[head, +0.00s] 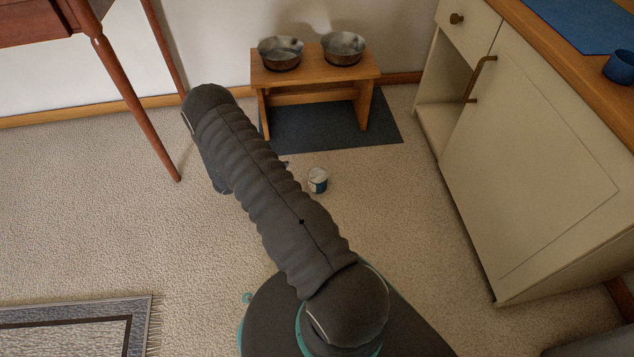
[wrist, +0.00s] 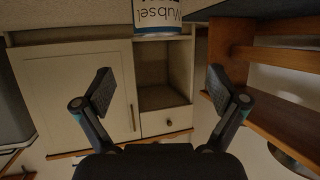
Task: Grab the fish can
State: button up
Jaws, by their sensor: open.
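The can (head: 318,181), white and blue with a pale top, stands upright on the carpet beside my arm in the head view. In the wrist view, which is upside down, the can (wrist: 157,14) is at the top edge, partly cut off, with dark lettering on its white label. My gripper (wrist: 163,90) is open and empty, its two fingers spread wide. The can is beyond the fingers, apart from them.
A wooden stand (head: 315,72) with two metal bowls (head: 281,52) (head: 342,48) sits behind the can on a dark mat (head: 385,125). A cream cabinet (head: 530,160) is at right. A wooden table leg (head: 130,100) is at left. Carpet right of the can is clear.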

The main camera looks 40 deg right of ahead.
aim_at(323, 174)
jog(key=x, duration=0.8)
jog(key=shift+f+b, duration=0.15)
jog(key=shift+b, duration=0.2)
jog(key=shift+b+x, duration=0.35)
jog(key=shift+x, duration=2.35)
jog(key=shift+a+f, duration=0.1)
jog(key=shift+f, duration=0.1)
jog(key=c, duration=1.5)
